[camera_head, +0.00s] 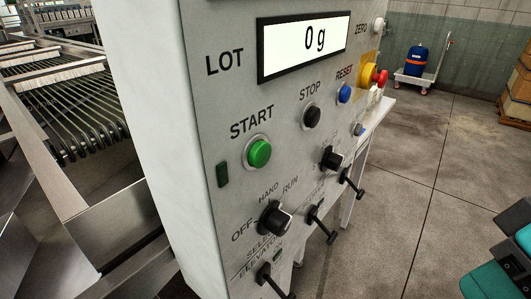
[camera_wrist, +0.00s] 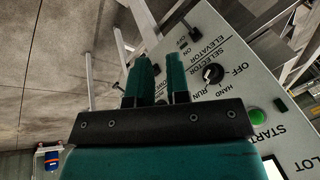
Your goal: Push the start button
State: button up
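The green round start button (camera_head: 259,153) sits under the START label on the grey control panel (camera_head: 215,90) in the head view. It also shows in the wrist view (camera_wrist: 257,115), where the panel is upside down, right of my gripper. My gripper (camera_wrist: 161,75) has two teal fingers with a narrow gap between them and nothing visibly held. The fingers are apart from the button and point towards the selector side of the panel. In the head view, teal parts of my arm show at the lower right edge, clear of the panel.
Beside the start button are a black stop button (camera_head: 312,116), a blue reset button (camera_head: 344,93) and a red emergency knob (camera_head: 380,77). Below are a selector knob (camera_head: 275,217) and protruding levers (camera_head: 320,224). Open concrete floor (camera_head: 415,190) lies to the right.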

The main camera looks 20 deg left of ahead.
aim_at(260, 154)
jog(key=z, duration=1.45)
jog(key=k, duration=1.25)
jog(key=u, duration=0.85)
